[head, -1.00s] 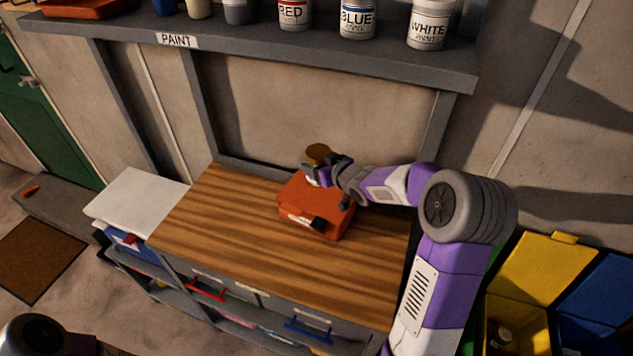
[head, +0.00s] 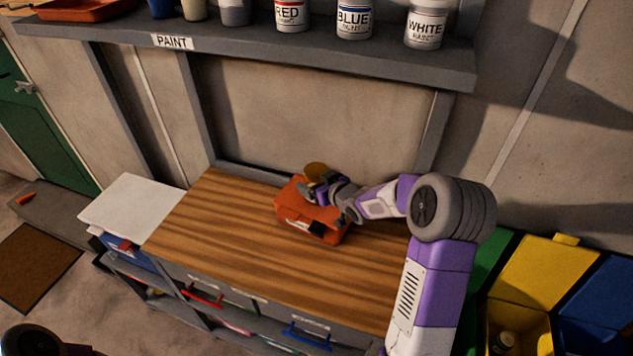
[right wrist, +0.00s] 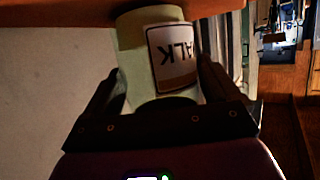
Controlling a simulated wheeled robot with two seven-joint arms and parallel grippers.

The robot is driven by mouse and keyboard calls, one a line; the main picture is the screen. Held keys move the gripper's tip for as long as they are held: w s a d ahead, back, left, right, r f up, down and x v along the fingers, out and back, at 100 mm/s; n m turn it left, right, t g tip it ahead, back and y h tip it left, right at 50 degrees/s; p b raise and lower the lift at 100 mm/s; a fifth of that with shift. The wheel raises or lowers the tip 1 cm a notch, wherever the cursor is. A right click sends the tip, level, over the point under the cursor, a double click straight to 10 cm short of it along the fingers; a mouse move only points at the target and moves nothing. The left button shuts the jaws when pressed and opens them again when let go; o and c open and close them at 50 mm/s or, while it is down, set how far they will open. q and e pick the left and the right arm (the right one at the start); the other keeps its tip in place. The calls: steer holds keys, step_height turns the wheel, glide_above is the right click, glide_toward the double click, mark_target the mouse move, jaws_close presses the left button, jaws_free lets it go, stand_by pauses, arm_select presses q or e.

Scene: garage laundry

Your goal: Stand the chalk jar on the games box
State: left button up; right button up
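The chalk jar, pale green with a white label, fills the middle of the right wrist view (right wrist: 138,50). Its label reads upside down there. In the head view its brown-gold lid (head: 316,169) shows above my gripper; the body is mostly hidden. My right gripper (head: 309,190) has a finger on each side of the jar, close against it. The orange-red box (head: 291,211), which I take for the games box, lies on the wooden worktop under the jar. The jar's base meets the orange surface in the wrist view; firm contact cannot be told. My left gripper is out of view.
The worktop (head: 220,235) is bare left of the box. A grey shelf (head: 300,57) with paint pots overhangs behind. A white-topped unit (head: 130,207) stands at the left. Yellow (head: 540,270) and blue bins stand at the right.

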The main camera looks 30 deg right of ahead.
steer(key=shift+o, duration=0.4)
steer(key=shift+r, duration=0.1)
steer(key=shift+r, duration=0.2)
steer(key=a+p+v, duration=0.1)
steer(key=v, duration=1.1)
steer(key=shift+d+p, duration=0.35)
steer(key=shift+d, duration=0.05)
